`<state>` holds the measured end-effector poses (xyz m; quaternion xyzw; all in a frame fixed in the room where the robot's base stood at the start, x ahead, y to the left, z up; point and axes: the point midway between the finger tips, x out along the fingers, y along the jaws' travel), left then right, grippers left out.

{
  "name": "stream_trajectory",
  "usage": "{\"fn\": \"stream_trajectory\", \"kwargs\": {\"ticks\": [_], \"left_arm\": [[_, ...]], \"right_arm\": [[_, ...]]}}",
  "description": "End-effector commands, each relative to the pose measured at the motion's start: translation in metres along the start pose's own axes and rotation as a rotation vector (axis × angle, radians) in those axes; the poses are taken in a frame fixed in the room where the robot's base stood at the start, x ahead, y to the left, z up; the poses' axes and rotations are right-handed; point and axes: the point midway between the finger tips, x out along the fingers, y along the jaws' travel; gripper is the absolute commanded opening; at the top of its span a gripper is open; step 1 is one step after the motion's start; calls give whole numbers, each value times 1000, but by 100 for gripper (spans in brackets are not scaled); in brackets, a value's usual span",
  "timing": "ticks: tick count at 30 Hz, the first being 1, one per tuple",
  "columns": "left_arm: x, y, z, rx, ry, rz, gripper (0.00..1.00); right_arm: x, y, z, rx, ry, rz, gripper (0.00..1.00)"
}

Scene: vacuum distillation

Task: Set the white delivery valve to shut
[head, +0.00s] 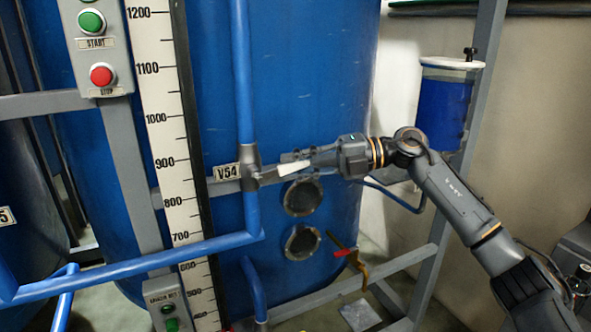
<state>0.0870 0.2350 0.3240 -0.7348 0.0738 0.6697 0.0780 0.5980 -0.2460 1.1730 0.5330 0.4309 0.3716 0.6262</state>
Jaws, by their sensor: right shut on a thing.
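The white delivery valve handle (294,168) sticks out to the right from the grey valve body (252,163) on the vertical blue pipe, beside the V54 label (227,171). The handle lies nearly level, its free end slightly higher, so it stands across the pipe. My right gripper (297,160) comes in from the right and is shut on the handle near its free end. The fingers partly hide that end. My left gripper is not in view.
A large blue tank (320,60) stands behind the pipe. A numbered scale (165,110) and a start/stop box (98,50) are at left. A red-and-yellow valve handle (347,255) sits lower right. A blue container (443,105) hangs at upper right.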

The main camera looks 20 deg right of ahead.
Motion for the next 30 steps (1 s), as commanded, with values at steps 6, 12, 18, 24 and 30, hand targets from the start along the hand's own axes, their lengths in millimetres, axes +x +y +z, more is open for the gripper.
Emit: {"fn": "stream_trajectory", "kwargs": {"ticks": [6, 12, 18, 24, 30], "left_arm": [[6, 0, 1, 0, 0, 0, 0], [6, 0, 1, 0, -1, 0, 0], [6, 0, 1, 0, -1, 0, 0], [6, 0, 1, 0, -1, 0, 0], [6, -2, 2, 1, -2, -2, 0]], "right_arm": [[0, -4, 0, 16, -1, 35, 0], [0, -4, 0, 18, -1, 40, 0], [0, -4, 0, 18, 0, 39, 0], [0, -4, 0, 17, 0, 38, 43], [0, -4, 0, 17, 1, 38, 43]]}}
